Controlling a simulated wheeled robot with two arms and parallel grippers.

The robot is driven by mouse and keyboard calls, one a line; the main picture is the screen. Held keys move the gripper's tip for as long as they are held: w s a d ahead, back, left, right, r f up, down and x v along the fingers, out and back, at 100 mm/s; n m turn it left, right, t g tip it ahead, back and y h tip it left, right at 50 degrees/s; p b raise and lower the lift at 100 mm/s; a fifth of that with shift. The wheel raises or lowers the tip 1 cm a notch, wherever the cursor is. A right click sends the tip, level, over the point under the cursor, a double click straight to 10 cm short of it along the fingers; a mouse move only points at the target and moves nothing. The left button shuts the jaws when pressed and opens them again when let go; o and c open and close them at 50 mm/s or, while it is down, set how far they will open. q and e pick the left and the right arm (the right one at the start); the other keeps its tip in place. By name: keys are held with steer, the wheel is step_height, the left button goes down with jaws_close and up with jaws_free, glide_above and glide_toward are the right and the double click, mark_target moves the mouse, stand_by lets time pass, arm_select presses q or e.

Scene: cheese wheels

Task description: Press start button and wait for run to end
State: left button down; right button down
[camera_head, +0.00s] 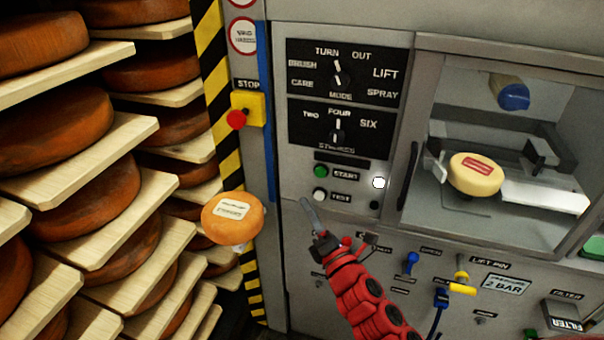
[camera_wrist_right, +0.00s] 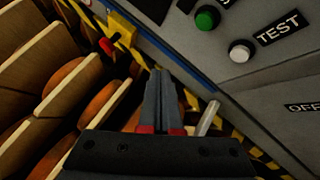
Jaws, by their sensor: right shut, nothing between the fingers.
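The green start button (camera_head: 320,171) sits on the grey machine panel beside its START label, above the white test button (camera_head: 319,196). In the right wrist view the green button (camera_wrist_right: 207,17) is at the top and the white test button (camera_wrist_right: 241,51) is to its lower right. My right gripper (camera_head: 306,202) is shut and empty, below and left of the test button in the head view. Its closed fingers also show in the wrist view (camera_wrist_right: 161,75), apart from both buttons. My left gripper is not in view.
A round white light (camera_head: 379,182) is right of the buttons. A red stop knob (camera_head: 237,119) is on a yellow box at the left. An orange cheese (camera_head: 233,217) is left of my gripper. A pale cheese (camera_head: 474,174) sits behind the window. Shelves of cheese wheels fill the left.

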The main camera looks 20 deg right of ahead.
mark_target(320, 172)
steer(key=shift+d, duration=0.15)
steer(key=w+d+p, duration=0.1)
steer(key=w+d, duration=0.3)
steer(key=w, duration=0.3)
steer(key=shift+w+d, duration=0.15)
steer(key=shift+d, duration=0.25)
stand_by(0.3)
steer(key=shift+w+d, duration=0.1)
steer(key=shift+w, duration=0.05)
stand_by(1.7)
